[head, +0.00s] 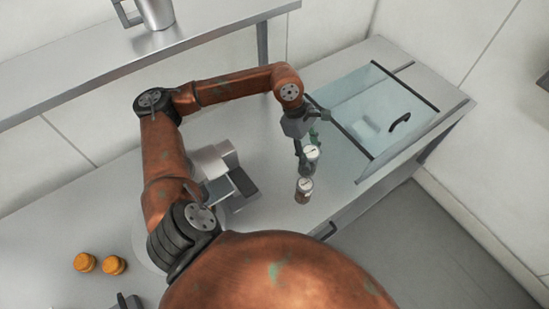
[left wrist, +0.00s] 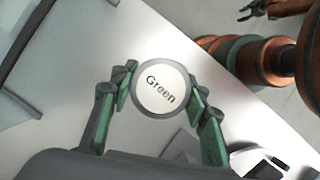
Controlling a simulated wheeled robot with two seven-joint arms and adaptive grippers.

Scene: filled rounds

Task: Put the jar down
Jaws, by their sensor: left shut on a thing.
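My left gripper (head: 309,148) is shut on a jar with a round white lid (head: 312,153). In the left wrist view the lid of this held jar (left wrist: 162,88) reads "Green", and the green-padded fingers (left wrist: 163,95) sit on both sides of it. The jar looks upright. Its underside is hidden, so I cannot tell whether it touches anything. A second white-lidded jar (head: 305,188) with brown contents stands just in front of it on the counter. What looks like my right gripper (left wrist: 250,11) shows small at the top of the left wrist view.
The grey counter (head: 270,215) has a glass-fronted case (head: 345,100) at right and a grey device (head: 235,190) at left. A metal pitcher (head: 156,12) is on the upper shelf. The counter's front edge is close to the jars.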

